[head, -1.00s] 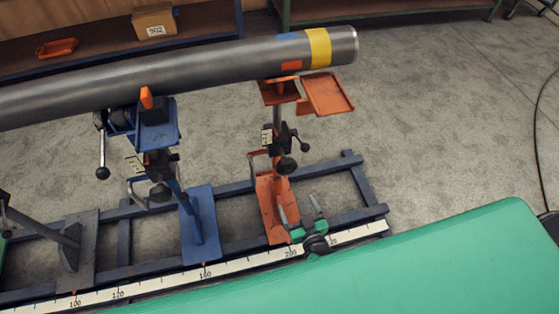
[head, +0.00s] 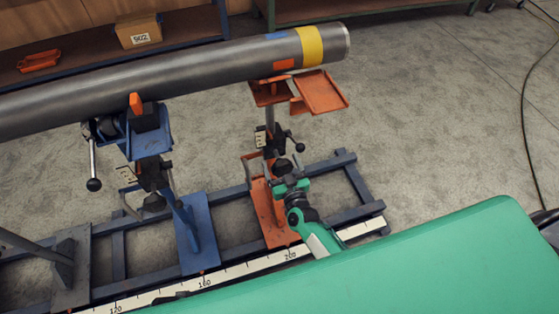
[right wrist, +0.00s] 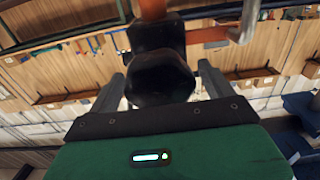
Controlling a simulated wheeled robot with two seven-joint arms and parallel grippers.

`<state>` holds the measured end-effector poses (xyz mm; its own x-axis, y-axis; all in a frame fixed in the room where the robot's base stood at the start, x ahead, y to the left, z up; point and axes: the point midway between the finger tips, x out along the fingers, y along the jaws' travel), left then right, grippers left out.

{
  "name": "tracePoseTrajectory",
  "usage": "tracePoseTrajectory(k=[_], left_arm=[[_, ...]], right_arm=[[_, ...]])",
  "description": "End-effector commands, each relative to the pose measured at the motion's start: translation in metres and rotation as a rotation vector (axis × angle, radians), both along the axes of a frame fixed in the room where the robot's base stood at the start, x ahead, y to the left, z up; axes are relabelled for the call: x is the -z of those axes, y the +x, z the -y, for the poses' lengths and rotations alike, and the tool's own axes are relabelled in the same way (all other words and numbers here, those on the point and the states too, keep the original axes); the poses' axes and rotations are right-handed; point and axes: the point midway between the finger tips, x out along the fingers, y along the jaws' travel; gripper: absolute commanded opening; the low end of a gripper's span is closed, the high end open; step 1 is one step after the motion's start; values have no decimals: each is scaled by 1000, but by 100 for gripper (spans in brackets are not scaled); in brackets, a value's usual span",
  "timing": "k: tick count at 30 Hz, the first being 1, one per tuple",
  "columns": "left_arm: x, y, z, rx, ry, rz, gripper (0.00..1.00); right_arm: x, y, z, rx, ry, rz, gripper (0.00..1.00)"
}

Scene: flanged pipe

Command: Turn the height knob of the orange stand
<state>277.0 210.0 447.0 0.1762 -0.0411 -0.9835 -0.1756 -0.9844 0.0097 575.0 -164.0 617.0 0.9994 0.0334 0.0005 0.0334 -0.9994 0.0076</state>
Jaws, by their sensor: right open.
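The orange stand (head: 266,212) stands on the rail frame under the pipe's right end. Its black height knob (head: 283,167) sits on the near side of its column and appears large in the right wrist view (right wrist: 160,80). My right gripper (head: 285,168) is open. In the right wrist view its two grey fingers (right wrist: 163,88) lie on either side of the knob, with visible gaps between them and it. The gripper body hides the lower part of the knob there. My left gripper is in neither current view.
A steel pipe (head: 180,78) with a yellow band rests across the blue stand (head: 150,140) and reaches over the orange stand. A side lever (head: 294,138) and an orange tray (head: 322,92) are close by. A green surface (head: 400,260) fills the lower right.

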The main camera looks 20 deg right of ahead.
Motion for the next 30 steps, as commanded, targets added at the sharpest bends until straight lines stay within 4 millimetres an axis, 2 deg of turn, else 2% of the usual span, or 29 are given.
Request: tracePoseTrajectory(k=[6, 16, 23, 30], left_arm=[[-4, 2, 1, -1, -2, 4, 47], [-4, 1, 0, -1, -1, -1, 47], [-4, 1, 0, -1, -1, 0, 47], [-5, 1, 0, -1, -1, 2, 47]], right_arm=[[0, 18, -1, -1, -1, 0, 84], [0, 20, -1, -1, 0, -1, 84], [0, 20, -1, -1, 0, -1, 39], [0, 20, -1, -1, 15, -2, 39]])
